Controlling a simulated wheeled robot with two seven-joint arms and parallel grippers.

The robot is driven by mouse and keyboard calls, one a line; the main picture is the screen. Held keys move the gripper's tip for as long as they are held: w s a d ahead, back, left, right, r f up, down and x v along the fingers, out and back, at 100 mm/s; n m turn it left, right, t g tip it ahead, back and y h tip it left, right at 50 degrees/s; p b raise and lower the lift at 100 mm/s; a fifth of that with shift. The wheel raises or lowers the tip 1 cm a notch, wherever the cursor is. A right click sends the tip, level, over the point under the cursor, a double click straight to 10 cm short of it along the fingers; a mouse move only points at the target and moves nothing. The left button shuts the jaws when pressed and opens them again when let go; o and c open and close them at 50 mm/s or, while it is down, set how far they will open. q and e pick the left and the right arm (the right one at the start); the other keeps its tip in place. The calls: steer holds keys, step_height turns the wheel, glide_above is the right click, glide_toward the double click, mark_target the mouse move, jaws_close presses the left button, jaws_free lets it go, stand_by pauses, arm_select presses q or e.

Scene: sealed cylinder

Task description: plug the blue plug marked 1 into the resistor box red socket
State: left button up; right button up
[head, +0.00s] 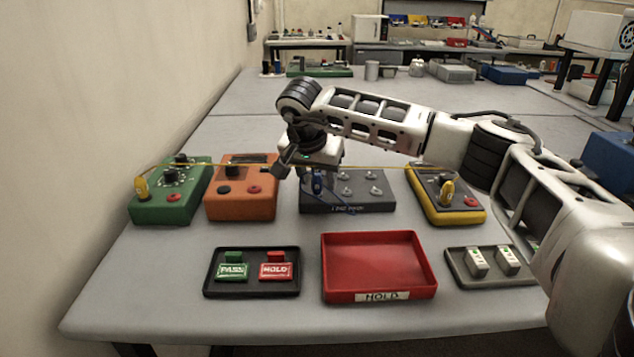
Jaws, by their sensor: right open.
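A blue plug (318,184) shows at the left end of the dark grey box (346,205), with a thin blue lead near it; its number is too small to read. My right gripper (302,172) is open over the gap between the orange box (240,203) and the grey box, close to the blue plug. Whether its fingers touch the plug is unclear. A green box (168,206) with dials has a red socket (173,197). The orange box and the yellow box (446,207) each show a red spot too. No resistor label is readable. My left gripper is out of view.
A yellow lead runs between yellow plugs on the green box (141,187) and the yellow box (447,192). In front lie a PASS/HOLD tray (251,292), an empty red tray (378,264) and a small grey tray (487,285). A wall stands at the left.

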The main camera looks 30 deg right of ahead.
mark_target(317, 174)
jaws_close()
steer(key=shift+r, duration=0.1)
steer(key=shift+r, duration=0.45)
step_height(317, 174, up, 2)
steer(key=shift+a+r+b, duration=0.1)
steer(key=shift+r+b, duration=0.15)
steer(key=shift+b, duration=0.1)
steer(key=s+a+r, duration=0.7)
steer(key=s+r, duration=0.2)
steer(key=s, duration=0.2)
steer(key=shift+s+a+r, duration=0.15)
steer(key=shift+s+r, duration=0.1)
steer(key=shift+s, duration=0.15)
